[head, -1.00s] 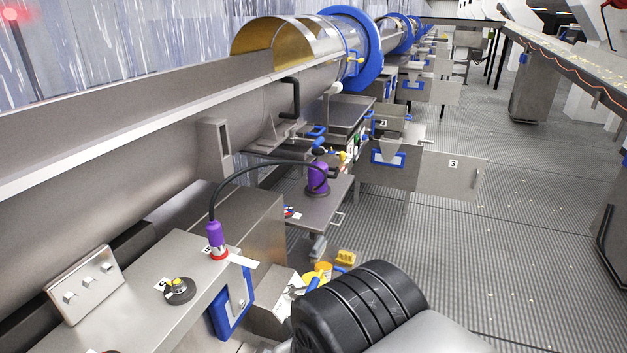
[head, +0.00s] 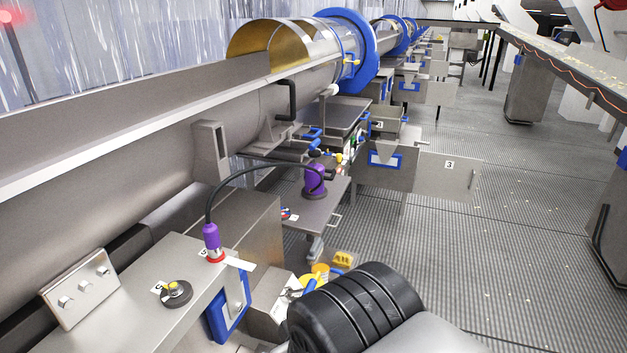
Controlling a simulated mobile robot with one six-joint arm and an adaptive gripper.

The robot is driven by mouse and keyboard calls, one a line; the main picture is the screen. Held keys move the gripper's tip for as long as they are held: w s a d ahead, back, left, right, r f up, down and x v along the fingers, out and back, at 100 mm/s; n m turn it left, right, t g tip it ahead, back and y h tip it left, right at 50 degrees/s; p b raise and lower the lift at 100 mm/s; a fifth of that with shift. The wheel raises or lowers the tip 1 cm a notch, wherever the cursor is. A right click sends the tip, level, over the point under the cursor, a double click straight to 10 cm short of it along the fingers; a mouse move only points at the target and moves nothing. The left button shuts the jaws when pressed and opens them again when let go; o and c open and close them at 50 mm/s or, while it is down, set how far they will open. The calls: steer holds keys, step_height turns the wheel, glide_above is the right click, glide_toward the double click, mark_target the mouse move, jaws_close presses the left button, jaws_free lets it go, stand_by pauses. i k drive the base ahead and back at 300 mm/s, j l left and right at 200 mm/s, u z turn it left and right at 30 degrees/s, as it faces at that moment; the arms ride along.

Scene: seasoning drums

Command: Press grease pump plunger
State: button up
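The purple grease pump (head: 315,182) stands upright on a grey metal shelf (head: 322,215) near the middle of the head view. Its top is small and partly lost against the items behind it, so I cannot make out the plunger's position. A black hose (head: 240,176) arcs from the pump to a purple fitting (head: 212,238) with a red base on the metal box at the left. My gripper is not visible. Only a black ribbed part of my own arm shows at the bottom centre, apart from the pump in the picture.
Yellow items (head: 342,259) lie below the shelf. A long steel drum runs along the left. The ribbed floor (head: 440,260) at right is open.

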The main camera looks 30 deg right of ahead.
mark_target(315, 154)
steer(key=i+l, duration=0.25)
steer(key=l, duration=0.15)
steer(key=i+l, duration=0.2)
steer(key=l, duration=0.25)
steer(key=i+l, duration=0.25)
steer(key=l, duration=0.15)
steer(key=i+l, duration=0.25)
steer(key=l, duration=0.2)
steer(key=i+l, duration=0.2)
steer(key=l, duration=0.2)
steer(key=i+l, duration=0.25)
steer(key=l, duration=0.2)
